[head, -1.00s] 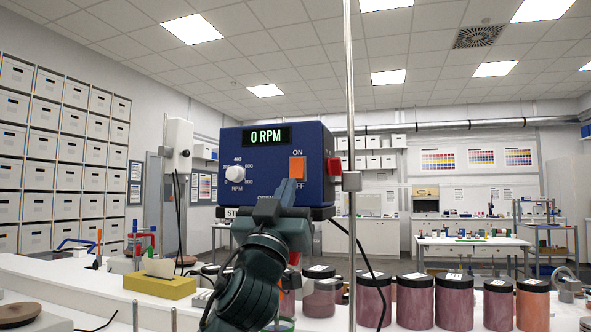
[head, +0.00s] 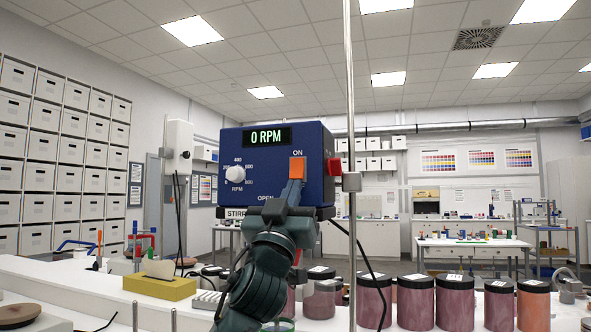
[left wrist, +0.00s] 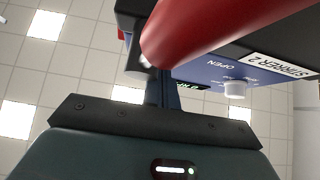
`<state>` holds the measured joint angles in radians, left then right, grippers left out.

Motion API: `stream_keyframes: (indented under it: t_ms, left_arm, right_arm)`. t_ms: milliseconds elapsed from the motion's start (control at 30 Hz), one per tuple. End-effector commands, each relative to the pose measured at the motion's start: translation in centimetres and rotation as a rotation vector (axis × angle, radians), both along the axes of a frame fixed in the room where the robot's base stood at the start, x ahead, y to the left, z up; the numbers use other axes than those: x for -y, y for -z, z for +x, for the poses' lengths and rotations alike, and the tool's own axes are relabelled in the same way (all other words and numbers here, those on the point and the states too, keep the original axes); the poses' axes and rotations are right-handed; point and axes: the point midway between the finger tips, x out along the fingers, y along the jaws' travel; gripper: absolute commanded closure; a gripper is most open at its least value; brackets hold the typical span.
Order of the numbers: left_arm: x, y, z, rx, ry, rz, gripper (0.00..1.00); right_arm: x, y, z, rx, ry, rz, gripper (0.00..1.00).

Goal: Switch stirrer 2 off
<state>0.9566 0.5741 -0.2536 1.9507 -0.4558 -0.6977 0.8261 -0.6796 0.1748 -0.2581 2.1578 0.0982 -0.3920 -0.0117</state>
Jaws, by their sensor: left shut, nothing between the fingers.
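Stirrer 2 (head: 226,150) is a blue box on an upright rod; its display (head: 268,137) reads 0 RPM. Its orange switch (head: 298,166) sits on the right of the front face under the word ON. My left gripper (head: 294,184) is shut and empty, its fingertips at the lower edge of the switch, covering the OFF label. I cannot tell whether they press it. In the left wrist view the gripper's fingers (left wrist: 164,90) point up beside the stirrer's blue face; the label STIRRER 2 (left wrist: 280,66) shows there. My right gripper is not in view.
A white speed knob (head: 235,174) is left of the switch, and a red knob (head: 334,166) is at the right side by the metal rod (head: 350,90). A red rounded part (left wrist: 215,30) is close in the left wrist view. Several pigment jars (head: 413,305) stand below right.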

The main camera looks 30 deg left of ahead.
Motion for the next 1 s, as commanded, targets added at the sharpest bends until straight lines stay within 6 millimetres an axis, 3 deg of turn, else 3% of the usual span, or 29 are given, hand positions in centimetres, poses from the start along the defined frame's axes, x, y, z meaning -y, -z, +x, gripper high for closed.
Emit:
stream_keyframes:
  t_ms: [367,800,1000]
  left_arm:
    - [-0.2,-0.1,0.5,0.003,-0.001,0.001,1.0]
    - [0.7,-0.1,-2.9,0.002,0.001,0.0,1.0]
    - [0.8,0.1,-3.3,0.0,0.0,0.0,1.0]
  right_arm:
    - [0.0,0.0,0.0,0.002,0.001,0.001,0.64]
    - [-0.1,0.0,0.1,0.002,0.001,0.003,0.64]
    - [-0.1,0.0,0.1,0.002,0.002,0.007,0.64]
